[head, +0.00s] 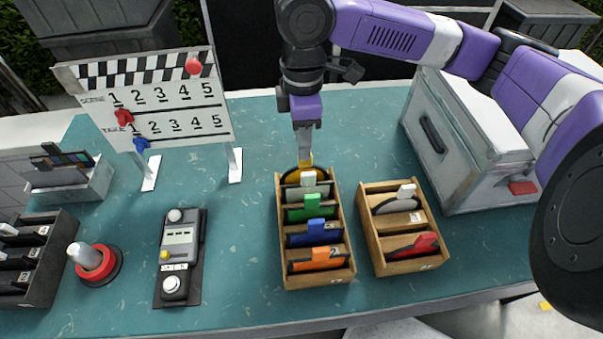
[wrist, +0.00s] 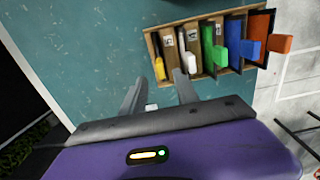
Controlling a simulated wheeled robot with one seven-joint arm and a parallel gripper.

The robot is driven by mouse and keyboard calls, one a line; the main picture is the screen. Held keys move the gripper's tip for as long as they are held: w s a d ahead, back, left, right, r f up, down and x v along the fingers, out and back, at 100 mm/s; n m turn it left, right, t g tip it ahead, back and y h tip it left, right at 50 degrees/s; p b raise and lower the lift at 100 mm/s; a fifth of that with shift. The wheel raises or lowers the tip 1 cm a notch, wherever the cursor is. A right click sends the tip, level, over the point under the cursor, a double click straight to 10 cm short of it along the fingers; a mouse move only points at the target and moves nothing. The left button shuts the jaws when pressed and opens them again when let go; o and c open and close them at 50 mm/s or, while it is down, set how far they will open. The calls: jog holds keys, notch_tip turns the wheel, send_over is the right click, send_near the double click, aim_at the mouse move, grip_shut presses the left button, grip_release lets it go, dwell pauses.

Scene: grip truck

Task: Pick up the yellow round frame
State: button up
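The yellow round frame (head: 291,178) stands in the rearmost slot of the larger wooden rack (head: 342,250). Its yellow tab (wrist: 159,68) shows in the wrist view at the left end of the rack, just beyond and between my fingertips. My gripper (head: 305,150) points down over this rear slot. In the wrist view my gripper (wrist: 160,79) has its two fingers spread apart, with nothing held between them. In the head view the fingers partly hide the tab, and I cannot tell whether they touch it. The frame's lower part is hidden in the rack.
White, green (head: 312,208), blue (head: 316,232) and orange (head: 317,258) tabbed frames fill the other slots. A smaller rack (head: 371,240) holds white and red frames. A grey case (head: 470,150) stands right; a clapperboard (head: 150,105) stands left. Teal table is clear between clapperboard and rack.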

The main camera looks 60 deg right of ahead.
jog(key=f, duration=0.5)
jog(key=shift+s+p, duration=0.25)
jog(key=shift+p, duration=0.05)
jog(key=shift+c, duration=0.5)
grip_shut()
dwell(0.5)
